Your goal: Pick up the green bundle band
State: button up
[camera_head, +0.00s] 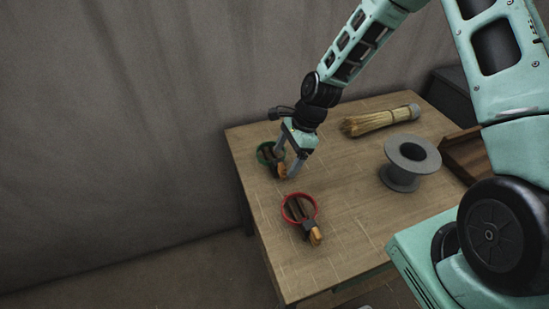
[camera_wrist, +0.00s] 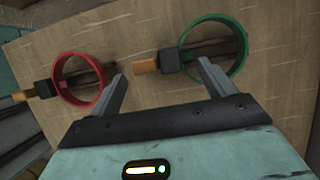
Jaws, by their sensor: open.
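The green bundle band (camera_head: 260,151) is a ring with a dark block and an orange-brown tab, at the table's left edge in the head view. It also shows in the wrist view (camera_wrist: 243,66), at the upper right, with its tab (camera_wrist: 146,66) pointing left. My gripper (camera_head: 286,168) is over the band's tab end in the head view and hides part of it. In the wrist view my gripper (camera_wrist: 160,80) is open, with the tab and dark block beyond and between the fingertips. Nothing is held. Whether the fingers touch the band cannot be told.
A red band (camera_head: 300,208) of the same kind lies nearer the table's front. The table (camera_head: 345,220) is clear right of the red band.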

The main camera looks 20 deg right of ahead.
jog(key=shift+x, duration=1.2)
jog(key=c, duration=1.1)
